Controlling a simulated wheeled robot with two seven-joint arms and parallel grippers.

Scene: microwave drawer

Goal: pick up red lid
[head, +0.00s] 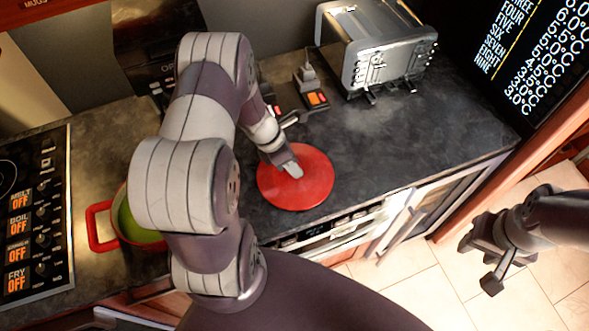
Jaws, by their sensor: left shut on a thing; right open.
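The red lid (313,192) is a round red disc over the dark countertop, right of the pot. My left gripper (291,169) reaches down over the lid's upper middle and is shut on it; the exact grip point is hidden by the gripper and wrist. I cannot tell whether the lid touches the counter. My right gripper (484,262) is open and empty, at the lower right over the tiled floor, well apart from the lid.
A red pot (101,228) with green contents is partly hidden behind my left arm. A stove control panel (35,220) lies at the far left. A silver toaster (372,50) stands at the back. The countertop (420,140) right of the lid is clear.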

